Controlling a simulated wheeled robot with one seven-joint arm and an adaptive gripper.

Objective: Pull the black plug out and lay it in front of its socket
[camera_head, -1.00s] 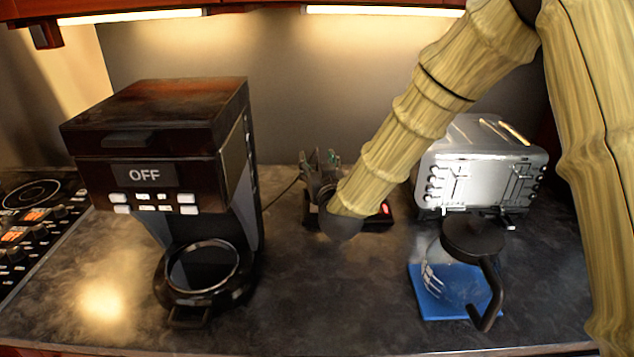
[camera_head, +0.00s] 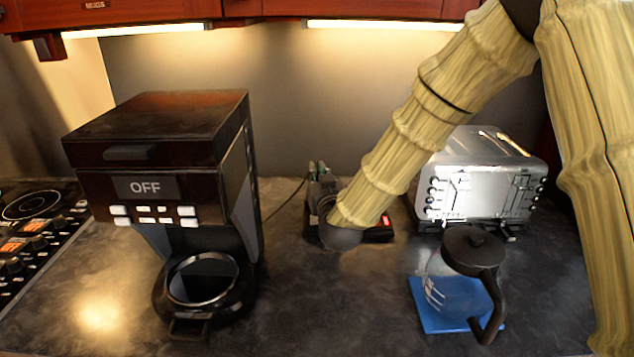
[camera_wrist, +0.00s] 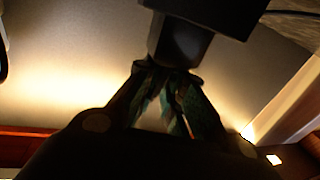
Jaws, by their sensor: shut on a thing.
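In the head view my gripper (camera_head: 318,174) is at the back of the counter, at the left end of a dark power strip (camera_head: 378,235) with a lit red switch. My arm and wrist cover most of that end. In the wrist view my gripper (camera_wrist: 166,72) is shut on the black plug (camera_wrist: 180,42), a dark block between the fingertips. A larger dark block, seemingly the strip with the socket (camera_wrist: 225,12), adjoins the plug. I cannot tell whether the plug is still seated. The plug is hidden in the head view.
A coffee machine (camera_head: 160,150) marked OFF stands to the left and a silver toaster (camera_head: 480,180) to the right. A glass pot (camera_head: 455,285) stands on a blue mat (camera_head: 430,318) at the front right. The counter's front middle (camera_head: 310,310) is clear.

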